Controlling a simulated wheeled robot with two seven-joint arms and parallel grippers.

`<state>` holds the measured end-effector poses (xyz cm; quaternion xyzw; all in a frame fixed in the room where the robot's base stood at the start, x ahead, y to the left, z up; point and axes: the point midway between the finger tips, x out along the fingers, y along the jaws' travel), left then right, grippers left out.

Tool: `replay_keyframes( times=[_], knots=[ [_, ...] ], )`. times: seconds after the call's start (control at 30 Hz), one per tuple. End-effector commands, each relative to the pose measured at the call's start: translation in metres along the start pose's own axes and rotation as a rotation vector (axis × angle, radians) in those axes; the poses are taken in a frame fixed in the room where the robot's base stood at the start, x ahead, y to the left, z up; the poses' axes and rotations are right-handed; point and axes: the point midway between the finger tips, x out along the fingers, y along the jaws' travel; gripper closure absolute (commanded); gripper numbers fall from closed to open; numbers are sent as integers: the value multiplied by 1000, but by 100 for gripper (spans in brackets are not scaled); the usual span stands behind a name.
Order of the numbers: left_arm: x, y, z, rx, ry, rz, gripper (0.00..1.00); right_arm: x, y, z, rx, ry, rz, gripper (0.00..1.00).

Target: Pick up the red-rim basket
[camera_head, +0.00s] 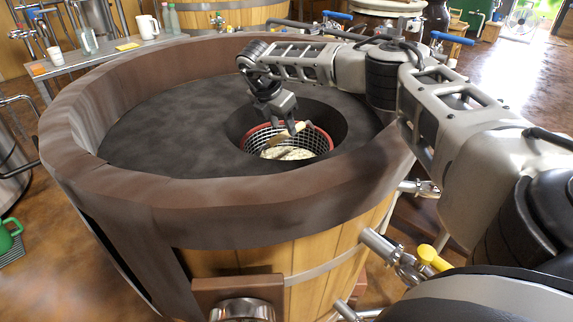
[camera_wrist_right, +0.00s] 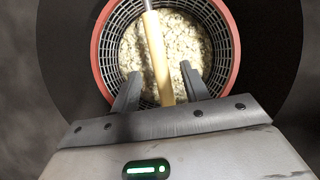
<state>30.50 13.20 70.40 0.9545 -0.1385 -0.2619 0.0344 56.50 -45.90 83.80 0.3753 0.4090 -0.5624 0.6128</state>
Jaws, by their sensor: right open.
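The red-rim basket (camera_head: 318,150) is a round wire mesh basket sitting down in a round dark opening in the top of a large wooden vat. It holds pale, lumpy contents, and a light wooden handle rises from it. The basket also shows in the right wrist view (camera_wrist_right: 232,72), with its handle (camera_wrist_right: 158,55) running up the middle. My right gripper (camera_head: 284,122) is over the basket, fingers pointing down. In the wrist view its two fingers (camera_wrist_right: 160,82) are apart, one on each side of the handle; I cannot tell whether they touch it. My left gripper is not in view.
The vat's thick brown rim (camera_head: 200,207) surrounds the dark recessed top (camera_head: 165,125). Pipes and a yellow-handled valve (camera_head: 433,258) stick out at its right. A bench (camera_head: 105,62) with bottles and a white mug stands behind left. A green can (camera_head: 8,236) is at far left.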

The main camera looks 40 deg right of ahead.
Motion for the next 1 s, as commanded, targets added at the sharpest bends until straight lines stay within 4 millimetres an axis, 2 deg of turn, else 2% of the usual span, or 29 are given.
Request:
replay_keyframes(
  times=[0.1,0.23,1.0],
  knots=[
    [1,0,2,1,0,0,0,20,-1,0,1,1,-3,55],
    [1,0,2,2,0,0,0,29,-1,0,0,1,-1,55],
    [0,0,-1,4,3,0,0,34,-1,-2,0,1,0,55]
  ],
)
